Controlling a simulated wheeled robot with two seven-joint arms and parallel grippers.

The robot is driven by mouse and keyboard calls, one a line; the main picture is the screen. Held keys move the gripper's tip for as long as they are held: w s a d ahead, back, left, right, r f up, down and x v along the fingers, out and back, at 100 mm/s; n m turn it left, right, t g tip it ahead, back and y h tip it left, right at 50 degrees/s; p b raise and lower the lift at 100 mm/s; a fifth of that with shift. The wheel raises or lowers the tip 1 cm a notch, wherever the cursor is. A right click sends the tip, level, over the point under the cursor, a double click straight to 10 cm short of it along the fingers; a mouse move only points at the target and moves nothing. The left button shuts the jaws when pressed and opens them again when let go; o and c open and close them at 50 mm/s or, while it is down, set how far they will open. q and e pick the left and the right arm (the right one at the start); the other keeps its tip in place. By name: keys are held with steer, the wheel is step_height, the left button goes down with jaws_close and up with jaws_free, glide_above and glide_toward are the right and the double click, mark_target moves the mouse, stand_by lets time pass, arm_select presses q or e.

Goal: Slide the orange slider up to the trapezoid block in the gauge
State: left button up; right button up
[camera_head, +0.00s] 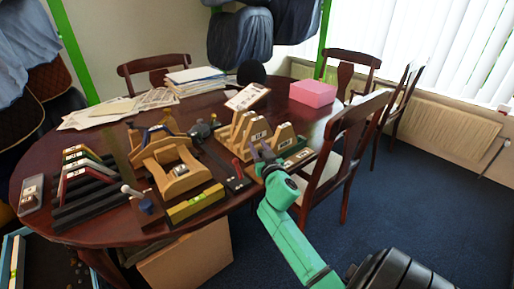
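A light-wood fixture (166,153), which looks like the gauge, stands near the table's front edge. An orange-tan wooden piece (180,179) sits at its front and may be the orange slider. I cannot clearly make out the trapezoid block. My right gripper (262,153), on the teal arm, is over the table's right edge. It is right of the fixture and apart from it, close to a stand of wooden wedges (246,132). Its fingers are small and dark, and their opening is unclear. My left gripper is not in view.
A black stepped rack with coloured strips (86,184) stands at left. A yellow level (196,203) lies in front of the fixture. Papers (194,78) and a pink box (312,93) are behind. A chair (343,150) stands close by my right arm.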

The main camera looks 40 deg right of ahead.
steer(key=shift+o, duration=0.4)
